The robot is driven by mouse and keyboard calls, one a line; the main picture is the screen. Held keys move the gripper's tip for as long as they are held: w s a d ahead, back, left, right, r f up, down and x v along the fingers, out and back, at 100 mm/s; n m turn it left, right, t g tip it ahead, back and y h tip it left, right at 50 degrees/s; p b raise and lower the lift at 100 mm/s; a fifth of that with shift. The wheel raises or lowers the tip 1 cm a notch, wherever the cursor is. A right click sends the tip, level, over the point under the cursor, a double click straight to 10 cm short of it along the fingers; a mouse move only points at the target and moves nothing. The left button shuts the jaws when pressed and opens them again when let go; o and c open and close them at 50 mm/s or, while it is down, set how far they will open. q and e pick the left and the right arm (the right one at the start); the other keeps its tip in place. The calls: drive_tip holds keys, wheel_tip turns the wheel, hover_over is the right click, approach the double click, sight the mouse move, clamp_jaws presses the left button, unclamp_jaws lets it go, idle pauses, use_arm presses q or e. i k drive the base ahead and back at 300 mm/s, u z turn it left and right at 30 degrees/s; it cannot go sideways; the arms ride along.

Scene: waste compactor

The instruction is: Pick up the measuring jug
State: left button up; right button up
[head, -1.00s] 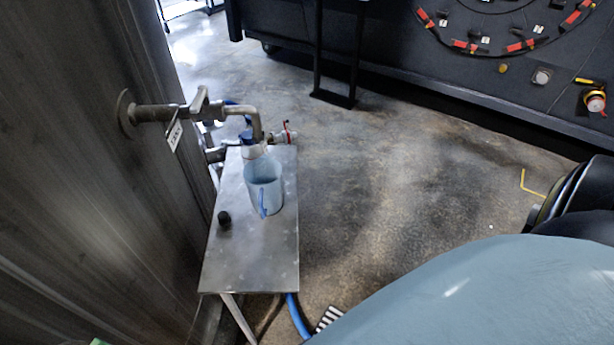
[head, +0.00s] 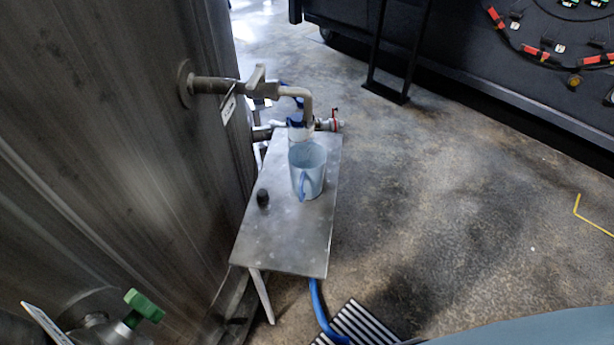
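The measuring jug (head: 309,172) is a pale blue, translucent cup with a blue handle on its near side. It stands upright on a small metal table (head: 285,243), toward its far end and just in front of the tap spout. Neither of my grippers shows in the head view, and nothing is touching the jug.
A metal pipe with a bent spout (head: 304,103) comes out of the dark wall (head: 120,130). A white bottle with a blue top (head: 298,130) stands behind the jug. A black cap (head: 263,197) lies left of it. A green-handled valve (head: 143,306) is at lower left. Floor right of the table is clear.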

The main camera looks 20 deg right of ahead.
sight(306, 160)
drive_tip(key=u, duration=0.25)
drive_tip(key=k, duration=0.35)
drive_tip(key=z, duration=1.15)
drive_tip(key=i, duration=0.75)
drive_tip(key=u, duration=0.1)
